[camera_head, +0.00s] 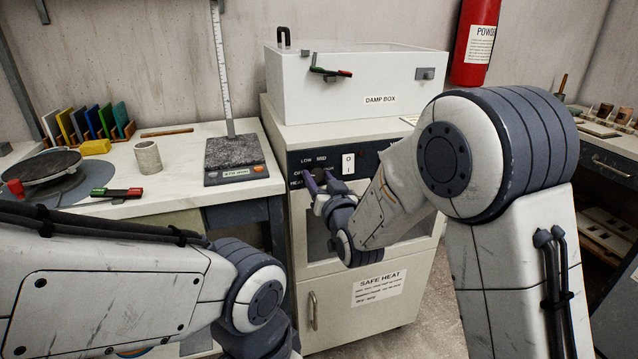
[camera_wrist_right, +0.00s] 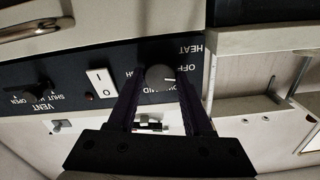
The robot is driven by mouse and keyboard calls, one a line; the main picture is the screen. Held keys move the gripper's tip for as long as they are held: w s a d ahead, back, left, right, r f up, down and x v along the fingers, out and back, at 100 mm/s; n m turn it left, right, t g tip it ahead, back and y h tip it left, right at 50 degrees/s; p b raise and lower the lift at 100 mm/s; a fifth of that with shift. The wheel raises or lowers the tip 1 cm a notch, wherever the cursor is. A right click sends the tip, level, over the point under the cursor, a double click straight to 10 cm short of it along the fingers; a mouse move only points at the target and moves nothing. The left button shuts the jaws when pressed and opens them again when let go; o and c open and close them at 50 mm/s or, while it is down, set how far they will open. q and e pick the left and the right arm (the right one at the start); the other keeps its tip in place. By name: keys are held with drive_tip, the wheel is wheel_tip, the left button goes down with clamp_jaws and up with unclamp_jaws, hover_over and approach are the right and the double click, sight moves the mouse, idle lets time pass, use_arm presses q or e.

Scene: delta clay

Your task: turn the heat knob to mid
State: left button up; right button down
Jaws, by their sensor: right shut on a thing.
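The dark round heat knob (camera_wrist_right: 158,74) is on the black control panel (camera_head: 356,158) of the white cabinet. In the right wrist view the panel is upside down, and the knob's white mark points right, close to the OFF label. My right gripper (camera_head: 321,184) is at the panel, below the LOW and MID labels. In its wrist view the two dark fingers stand on either side of the knob, and it is shut on the knob. In the head view the fingers mostly hide the knob. My left arm crosses the lower left, with its gripper out of view.
A white rocker switch (camera_head: 348,164) sits beside the knob, and a vent knob (camera_wrist_right: 38,92) is further along the panel. A damp box (camera_head: 357,83) stands on the cabinet. A scale (camera_head: 237,165) and a grey cup (camera_head: 148,157) are on the left bench.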

drive_tip(key=m+b, duration=0.3)
drive_tip(key=m, duration=0.2)
drive_tip(key=shift+f+m, duration=0.15)
drive_tip(key=shift+m, duration=0.15)
drive_tip(key=m+b, duration=0.3)
drive_tip(key=m, duration=0.2)
drive_tip(key=m+b, duration=0.3)
drive_tip(key=m, duration=0.2)
drive_tip(key=shift+m+b, duration=0.4)
drive_tip(key=m+b, duration=0.2)
drive_tip(key=m, duration=0.2)
drive_tip(key=shift+m+b, duration=0.4)
drive_tip(key=shift+c, duration=1.5)
unclamp_jaws()
